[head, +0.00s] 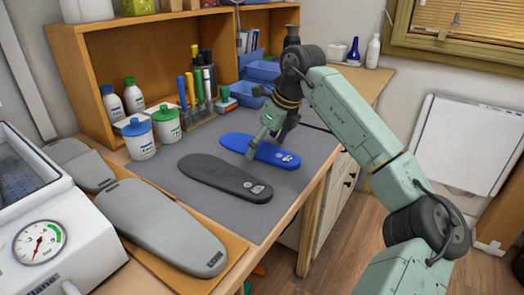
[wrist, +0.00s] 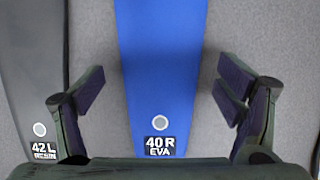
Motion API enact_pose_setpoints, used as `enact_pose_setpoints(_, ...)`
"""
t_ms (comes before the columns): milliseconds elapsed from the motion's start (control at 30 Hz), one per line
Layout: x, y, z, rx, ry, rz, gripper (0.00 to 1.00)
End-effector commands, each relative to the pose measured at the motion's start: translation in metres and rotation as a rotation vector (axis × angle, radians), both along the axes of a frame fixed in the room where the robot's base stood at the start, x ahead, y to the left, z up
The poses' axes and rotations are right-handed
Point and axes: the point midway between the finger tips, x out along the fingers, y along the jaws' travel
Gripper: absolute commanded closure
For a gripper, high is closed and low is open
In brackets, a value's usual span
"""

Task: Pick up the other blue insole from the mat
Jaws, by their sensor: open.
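The blue insole (head: 257,149) lies flat on the grey mat (head: 185,189) in the head view, to the right of a dark grey insole (head: 222,177). In the wrist view my gripper (wrist: 160,95) is open, with one finger on each side of the blue insole and gaps to both. Its height over the mat is hard to tell.
The dark insole (wrist: 30,75), labelled "42 L RESIN", lies close to the left finger. Two grey forms (head: 160,225) lie on a board beside a machine with a gauge (head: 38,243). Jars (head: 140,138), markers and blue bins (head: 262,72) line the back.

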Motion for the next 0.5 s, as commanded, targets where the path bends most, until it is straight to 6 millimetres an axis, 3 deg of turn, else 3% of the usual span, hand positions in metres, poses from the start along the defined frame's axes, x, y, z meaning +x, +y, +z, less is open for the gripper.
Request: enact_pose_setpoints(500, 0.0000, -0.0002, -0.0044, 0.000, 0.000, 0.000, 0.14)
